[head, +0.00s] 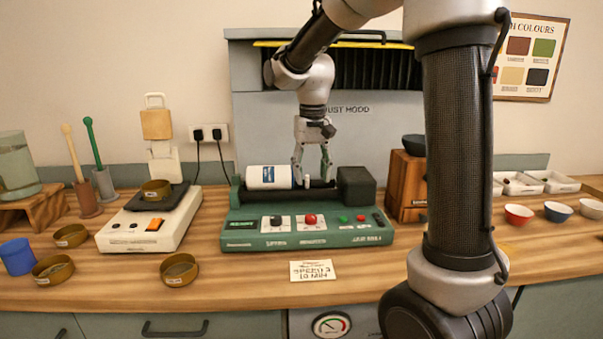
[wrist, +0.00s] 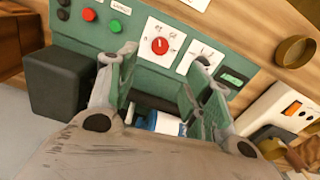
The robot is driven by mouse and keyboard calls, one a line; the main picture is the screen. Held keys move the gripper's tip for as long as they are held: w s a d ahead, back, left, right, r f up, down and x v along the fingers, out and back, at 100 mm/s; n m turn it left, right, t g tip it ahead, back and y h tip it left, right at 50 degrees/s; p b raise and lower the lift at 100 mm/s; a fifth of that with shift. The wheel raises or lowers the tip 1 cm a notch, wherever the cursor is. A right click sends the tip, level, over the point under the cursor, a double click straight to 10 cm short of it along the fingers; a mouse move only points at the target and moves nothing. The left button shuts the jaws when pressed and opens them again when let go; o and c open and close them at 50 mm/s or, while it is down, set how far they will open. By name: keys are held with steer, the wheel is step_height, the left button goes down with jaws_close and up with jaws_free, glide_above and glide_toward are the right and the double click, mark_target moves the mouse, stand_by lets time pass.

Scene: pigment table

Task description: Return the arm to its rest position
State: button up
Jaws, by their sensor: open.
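My gripper (head: 312,172) is above the green machine (head: 307,231), at the right end of the white jar (head: 268,177) with a blue label lying on its side there. In the wrist view the fingers of my gripper (wrist: 163,85) are spread apart, with the jar (wrist: 160,123) partly visible between and below them. Nothing is held between the fingertips. The jar's far part is hidden by the gripper body. My arm reaches from the upper right across the front of the hood.
The dust hood (head: 340,115) stands right behind the machine. A balance (head: 150,220) with a brass dish on it is to the left, and a wooden block (head: 406,187) with a dark bowl is to the right. Several small dishes and bowls stand on both sides.

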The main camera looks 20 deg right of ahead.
steer(key=s+d+r+n+t, duration=0.1)
steer(key=s+d+t, duration=0.1)
steer(key=s, duration=0.9)
steer(key=s+d+r+n+t, duration=0.1)
steer(key=s+d, duration=0.3)
steer(key=s, duration=0.8)
steer(key=shift+s+r+t, duration=0.3)
steer(key=shift+r+t, duration=0.2)
steer(key=shift+t, duration=0.2)
